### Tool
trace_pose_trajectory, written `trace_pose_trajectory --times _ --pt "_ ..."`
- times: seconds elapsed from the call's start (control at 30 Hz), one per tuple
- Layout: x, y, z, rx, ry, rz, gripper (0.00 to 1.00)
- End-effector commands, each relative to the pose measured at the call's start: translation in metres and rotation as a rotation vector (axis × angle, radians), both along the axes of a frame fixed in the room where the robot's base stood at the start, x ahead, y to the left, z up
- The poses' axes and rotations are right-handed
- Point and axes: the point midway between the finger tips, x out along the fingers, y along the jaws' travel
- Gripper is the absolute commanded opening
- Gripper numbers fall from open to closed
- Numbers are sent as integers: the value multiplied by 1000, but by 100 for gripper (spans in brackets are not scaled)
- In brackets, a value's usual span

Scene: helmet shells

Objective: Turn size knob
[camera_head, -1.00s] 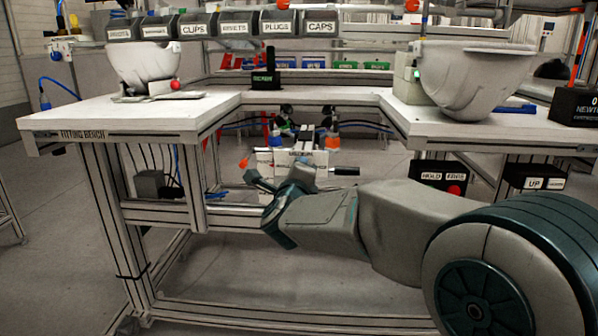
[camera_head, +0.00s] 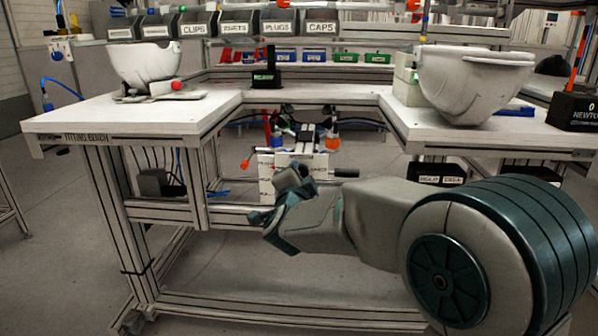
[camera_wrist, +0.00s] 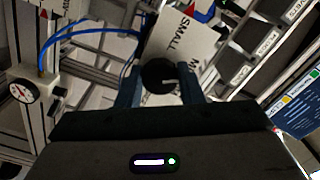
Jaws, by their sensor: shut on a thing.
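In the wrist view the size knob (camera_wrist: 159,75) is a round black knob with a white pointer mark. It sits on a white panel (camera_wrist: 186,40) lettered "SMALL", with a partly hidden label beginning with "M". My gripper (camera_wrist: 160,88) has one finger on each side of the knob and is shut on it. In the head view my gripper (camera_head: 283,196) is low in the gap of the bench, in front of a white fixture (camera_head: 293,160). The knob itself is hidden there.
The white U-shaped fitting bench (camera_head: 130,118) surrounds the gap. One helmet shell (camera_head: 145,65) stands on its left and another (camera_head: 462,85) on its right. Labelled bins (camera_head: 235,23) hang above. A dial gauge (camera_wrist: 22,92) and a blue hose (camera_wrist: 85,27) show in the wrist view.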

Motion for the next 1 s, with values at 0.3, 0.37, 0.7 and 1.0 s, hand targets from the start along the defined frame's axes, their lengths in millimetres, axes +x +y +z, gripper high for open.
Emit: trace_pose_trajectory --times 0.3,0.37,0.7,1.0 --pt "0 0 1 -301 14 2 11" --pt "0 0 0 -357 16 2 11" --pt "0 -2 0 -673 26 2 11" --pt "0 -2 -1 -890 33 2 11"
